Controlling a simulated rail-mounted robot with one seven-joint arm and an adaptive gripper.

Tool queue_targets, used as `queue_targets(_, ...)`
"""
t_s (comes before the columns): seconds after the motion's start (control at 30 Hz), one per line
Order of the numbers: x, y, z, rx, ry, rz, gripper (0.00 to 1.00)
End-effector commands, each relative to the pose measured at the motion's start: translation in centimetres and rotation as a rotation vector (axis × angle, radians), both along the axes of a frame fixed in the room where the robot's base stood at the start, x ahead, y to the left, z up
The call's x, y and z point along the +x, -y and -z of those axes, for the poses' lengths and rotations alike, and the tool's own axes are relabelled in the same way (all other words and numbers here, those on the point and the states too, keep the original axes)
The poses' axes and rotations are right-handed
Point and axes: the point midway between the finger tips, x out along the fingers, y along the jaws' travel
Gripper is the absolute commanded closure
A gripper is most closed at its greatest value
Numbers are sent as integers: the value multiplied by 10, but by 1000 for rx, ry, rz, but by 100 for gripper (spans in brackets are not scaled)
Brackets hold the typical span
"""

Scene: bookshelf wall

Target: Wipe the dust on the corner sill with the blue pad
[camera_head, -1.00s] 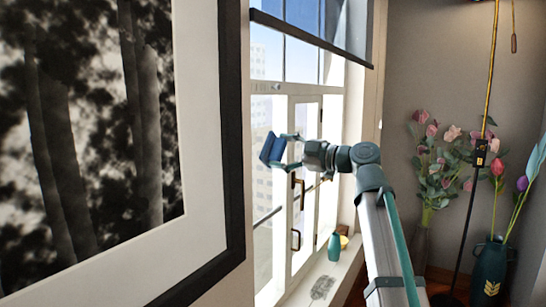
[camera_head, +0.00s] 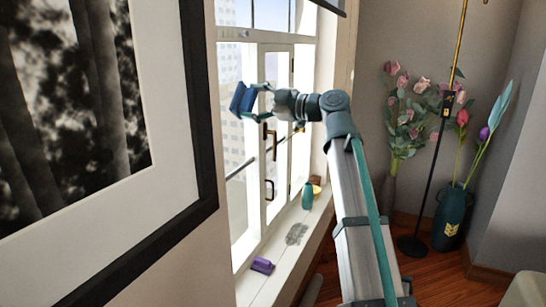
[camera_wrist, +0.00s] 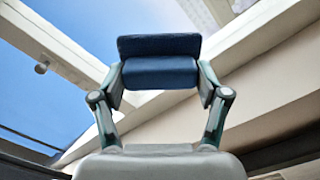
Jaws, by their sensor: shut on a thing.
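My gripper (camera_head: 257,97) is shut on the blue pad (camera_head: 241,100) and holds it in the air in front of the window, well above the sill. In the wrist view the dark blue pad (camera_wrist: 159,72) sits between both fingertips. The white corner sill (camera_head: 262,284) runs along the foot of the window. A grey patch of dust (camera_head: 296,233) lies on the sill, below the gripper and apart from the pad.
A purple object (camera_head: 262,265) lies on the sill nearer than the dust. Window handles (camera_head: 269,190) stick out. A framed picture (camera_head: 205,150) is at left; flower vases (camera_head: 450,218) and a lamp pole (camera_head: 436,180) are at right.

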Motion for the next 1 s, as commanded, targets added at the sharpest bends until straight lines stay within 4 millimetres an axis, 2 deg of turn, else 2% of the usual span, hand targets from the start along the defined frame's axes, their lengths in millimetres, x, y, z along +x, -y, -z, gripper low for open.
queue_targets(0.17, 18, 15, 26, -36, -24, 131, 54)
queue_targets(0.27, 33, 32, 50, -68, -52, 255, 54)
queue_targets(0.4, 52, 61, 92, -114, -107, 446, 54)
queue_targets(0.53, 61, 89, 132, -150, -167, 607, 54)
queue_targets(0.67, 63, 116, 174, -185, -238, 753, 54)
queue_targets(0.8, 54, 144, 223, -227, -339, 891, 54)
queue_targets(1.0, 37, 164, 286, -308, -524, 984, 54)
